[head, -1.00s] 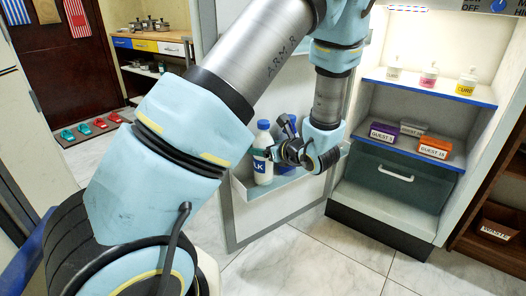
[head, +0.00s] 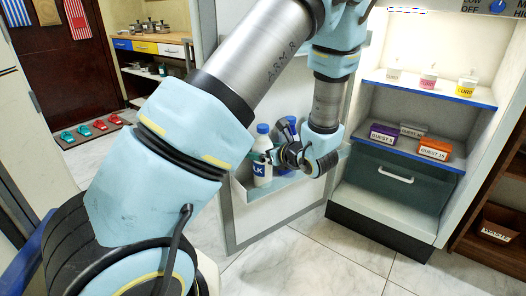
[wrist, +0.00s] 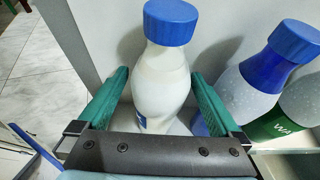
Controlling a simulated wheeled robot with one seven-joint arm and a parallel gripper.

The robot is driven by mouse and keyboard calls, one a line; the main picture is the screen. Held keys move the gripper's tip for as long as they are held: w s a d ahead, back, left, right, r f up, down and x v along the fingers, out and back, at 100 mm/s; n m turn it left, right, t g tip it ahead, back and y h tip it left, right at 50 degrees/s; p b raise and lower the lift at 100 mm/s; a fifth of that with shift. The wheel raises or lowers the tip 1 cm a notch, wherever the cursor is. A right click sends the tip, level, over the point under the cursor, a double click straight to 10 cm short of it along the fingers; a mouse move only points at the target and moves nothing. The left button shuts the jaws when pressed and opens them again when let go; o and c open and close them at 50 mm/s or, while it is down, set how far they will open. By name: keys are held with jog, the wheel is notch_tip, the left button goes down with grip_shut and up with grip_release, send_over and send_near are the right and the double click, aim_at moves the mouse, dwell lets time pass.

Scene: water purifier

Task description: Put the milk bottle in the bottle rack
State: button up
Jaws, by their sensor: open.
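The milk bottle (head: 262,170) is white with a blue cap. It stands upright in the bottle rack (head: 246,190) on the open door, its label partly hidden. In the wrist view the milk bottle (wrist: 160,90) stands between the green fingers of my gripper (wrist: 160,76). The fingers are open, one on each side, with a visible gap on the left; contact on the right is unclear. In the head view my gripper (head: 290,156) is at the rack, just right of the milk bottle, partly covering the bottles behind.
In the wrist view a blue-capped bottle (wrist: 245,92) and a green-labelled bottle (wrist: 298,112) stand close on the right. The tiled floor (head: 310,255) in front is clear.

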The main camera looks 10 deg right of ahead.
jog(key=p+v, duration=0.1)
jog(key=v, duration=1.1)
jog(key=s+a+r+n+g+h, duration=0.2)
jog(key=a+n+g, duration=0.3)
jog(key=a+n, duration=0.6)
jog(key=s+a+r+n+g+h, duration=0.2)
jog(key=a+n+g+h, duration=0.2)
jog(key=a+n, duration=0.7)
jog(key=n+g, duration=0.1)
jog(key=n, duration=0.7)
jog(key=shift+s+a+g, duration=0.2)
jog(key=shift+a+g, duration=0.05)
jog(key=shift+g, duration=0.15)
notch_tip(320, 180, up, 23)
jog(key=p, duration=2.3)
